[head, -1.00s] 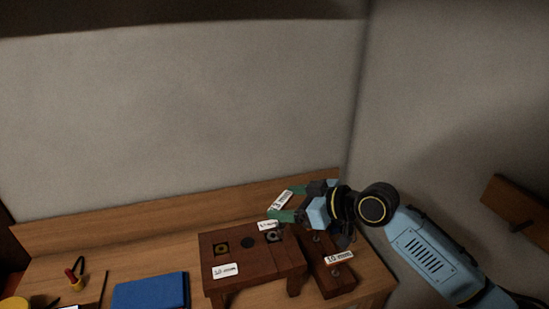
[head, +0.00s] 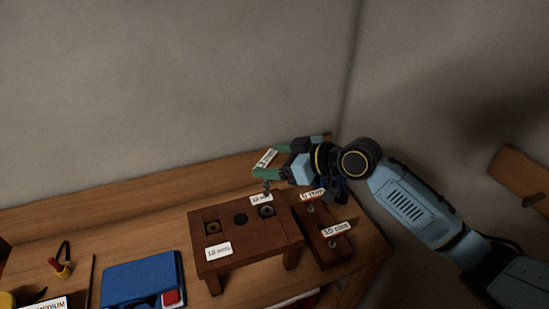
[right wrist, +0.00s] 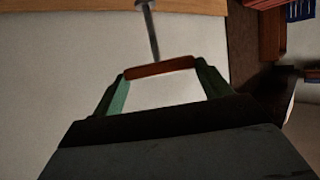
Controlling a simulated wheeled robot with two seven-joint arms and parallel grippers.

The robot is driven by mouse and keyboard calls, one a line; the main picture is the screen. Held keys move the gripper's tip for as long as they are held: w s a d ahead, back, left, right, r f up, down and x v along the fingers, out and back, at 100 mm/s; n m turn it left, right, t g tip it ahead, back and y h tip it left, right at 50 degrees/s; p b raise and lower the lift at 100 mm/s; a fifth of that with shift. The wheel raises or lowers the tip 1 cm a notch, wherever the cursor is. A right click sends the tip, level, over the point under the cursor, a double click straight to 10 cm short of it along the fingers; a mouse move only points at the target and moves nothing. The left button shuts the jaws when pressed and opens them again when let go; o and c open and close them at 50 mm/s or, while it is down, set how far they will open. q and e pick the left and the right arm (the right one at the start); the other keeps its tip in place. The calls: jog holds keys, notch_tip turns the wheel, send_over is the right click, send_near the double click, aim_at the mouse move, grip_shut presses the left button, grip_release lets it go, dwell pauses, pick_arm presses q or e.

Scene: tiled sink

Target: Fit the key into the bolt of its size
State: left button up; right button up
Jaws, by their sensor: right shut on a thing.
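My right gripper (head: 262,163) is shut on a key. In the right wrist view, the key's red-brown handle (right wrist: 160,68) lies between the green fingertips and its grey metal shaft (right wrist: 151,35) sticks out beyond. In the head view a white label (head: 267,157) shows between the fingers, its text unreadable. The key is above and behind the wooden bolt stand (head: 226,262), seemingly apart from it. The stand's top has a brass-coloured bolt (head: 212,228), a dark round one (head: 240,219) and a grey one (head: 266,211). A front label (head: 218,252) seems to read 12 mm. My left gripper is out of view.
A wooden rack (head: 337,254) right of the stand carries labels 10 mm (head: 336,230) and 6 mm (head: 312,195). A blue box (head: 143,278) and a red-tipped tool (head: 61,268) lie left. A wall rises behind the bench.

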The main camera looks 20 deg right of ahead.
jog(key=shift+f+b, duration=0.3)
jog(key=shift+f, duration=0.3)
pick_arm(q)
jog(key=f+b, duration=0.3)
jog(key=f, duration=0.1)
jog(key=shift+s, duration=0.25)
pick_arm(e)
notch_tip(320, 180, down, 4)
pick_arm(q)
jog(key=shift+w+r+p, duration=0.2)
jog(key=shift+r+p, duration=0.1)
pick_arm(e)
jog(key=shift+r, duration=0.1)
dwell(0.5)
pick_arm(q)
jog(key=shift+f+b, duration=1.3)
pick_arm(e)
jog(key=shift+f, duration=1.7)
jog(key=o, duration=1)
jog(key=shift+o, duration=0.2)
